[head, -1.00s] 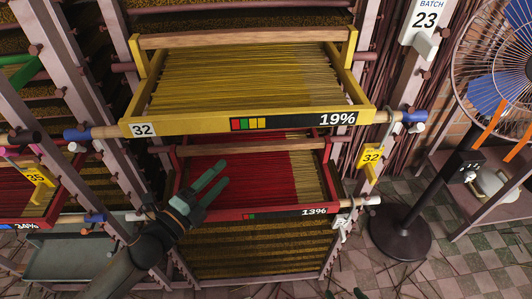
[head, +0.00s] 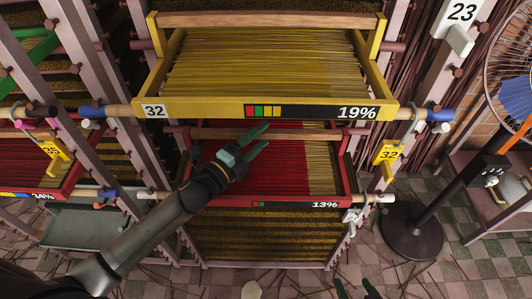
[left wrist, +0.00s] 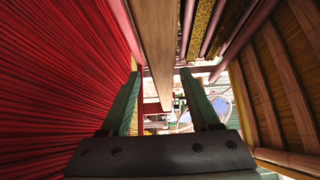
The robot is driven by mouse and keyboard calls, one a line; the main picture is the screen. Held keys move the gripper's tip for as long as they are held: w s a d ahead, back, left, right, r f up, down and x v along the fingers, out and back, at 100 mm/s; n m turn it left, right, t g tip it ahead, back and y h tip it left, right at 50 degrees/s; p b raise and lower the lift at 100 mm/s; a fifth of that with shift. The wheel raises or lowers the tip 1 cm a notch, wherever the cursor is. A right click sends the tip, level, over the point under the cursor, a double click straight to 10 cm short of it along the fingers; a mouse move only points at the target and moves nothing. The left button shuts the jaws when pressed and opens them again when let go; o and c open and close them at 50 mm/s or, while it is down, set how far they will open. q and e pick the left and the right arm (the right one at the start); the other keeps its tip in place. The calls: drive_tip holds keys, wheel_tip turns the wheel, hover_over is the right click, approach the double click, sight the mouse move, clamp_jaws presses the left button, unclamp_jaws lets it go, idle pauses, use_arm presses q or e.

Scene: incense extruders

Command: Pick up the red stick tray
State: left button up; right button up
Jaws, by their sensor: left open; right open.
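The red stick tray (head: 222,204) hangs in the rack below a yellow tray. It holds red sticks with a yellowish section at the right, and its front rim reads 13%. A wooden bar (head: 225,134) runs along its back. My left gripper (head: 264,141) is open and empty over the tray, close to this bar. In the left wrist view the bar (left wrist: 155,60) shows between the open fingers (left wrist: 163,100), with red sticks (left wrist: 70,80) at left. Contact cannot be told. My right gripper (head: 356,289) is open at the bottom edge, only its fingertips showing.
The yellow tray (head: 215,108), marked 32 and 19%, is just above the red one, leaving a narrow gap. A yellow 32 tag (head: 387,154) hangs at right. Another red tray (head: 55,190) is at left. A fan (head: 485,180) stands on the tiled floor at right.

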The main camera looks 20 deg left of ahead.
sight(270, 130)
use_arm(q)
drive_tip(key=x, duration=0.5)
drive_tip(key=shift+s+d+r, duration=0.1)
drive_tip(key=shift+d+r, duration=0.15)
drive_tip(key=shift+d, duration=0.05)
clamp_jaws()
drive_tip(key=shift+r, duration=0.1)
idle(1.0)
